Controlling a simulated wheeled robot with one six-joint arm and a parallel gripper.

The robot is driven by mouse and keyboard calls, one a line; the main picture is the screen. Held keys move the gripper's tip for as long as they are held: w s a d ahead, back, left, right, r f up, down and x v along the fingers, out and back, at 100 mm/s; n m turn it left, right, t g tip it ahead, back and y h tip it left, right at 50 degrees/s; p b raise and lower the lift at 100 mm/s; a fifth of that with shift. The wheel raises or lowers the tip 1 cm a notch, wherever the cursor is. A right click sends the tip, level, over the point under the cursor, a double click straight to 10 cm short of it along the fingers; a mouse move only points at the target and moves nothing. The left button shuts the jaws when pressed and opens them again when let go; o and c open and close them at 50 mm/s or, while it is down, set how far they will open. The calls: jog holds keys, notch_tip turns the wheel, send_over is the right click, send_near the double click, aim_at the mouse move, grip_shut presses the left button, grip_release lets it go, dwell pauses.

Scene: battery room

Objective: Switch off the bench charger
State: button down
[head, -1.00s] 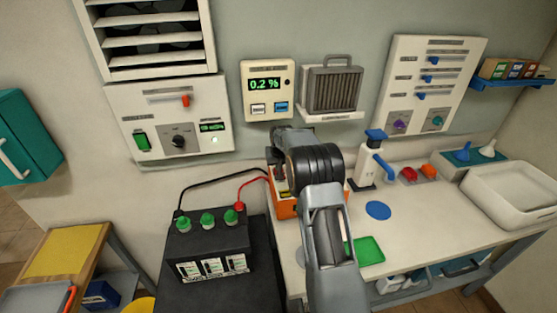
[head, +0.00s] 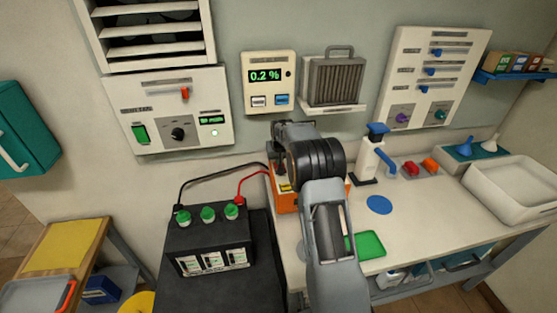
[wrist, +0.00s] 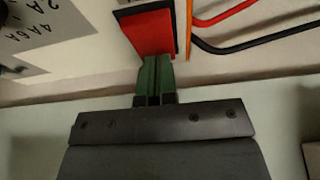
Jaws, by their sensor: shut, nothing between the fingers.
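The bench charger (head: 285,202) is an orange box on the bench, largely hidden behind my arm in the head view. Its red and black leads run left to a black battery (head: 210,240). In the wrist view, a red rocker switch (wrist: 147,32) in a dark frame sits on the charger's pale face, beside an upside-down printed scale (wrist: 45,28). My gripper (wrist: 154,62) has green fingers, shut together and empty. Its tips are at the lower edge of the rocker; I cannot tell whether they touch. The head view hides the fingertips.
A wall panel (head: 160,85) with a green switch and a knob hangs at left. A white hand pump (head: 370,160) with a blue spout stands right of the charger. A green tray (head: 370,245) and a blue disc (head: 379,205) lie on the bench. A sink (head: 510,195) is at right.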

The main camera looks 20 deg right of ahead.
jog(key=shift+s+a+b, duration=0.15)
jog(key=shift+s+b, duration=0.15)
jog(key=shift+s, duration=0.5)
jog(key=shift+w, duration=0.1)
jog(key=shift+r, duration=0.35)
jog(key=d+v, duration=0.1)
jog(key=v, duration=1.2)
jog(key=shift+w+a+r, duration=0.25)
jog(key=shift+w+a, duration=0.05)
jog(key=shift+a, duration=0.15)
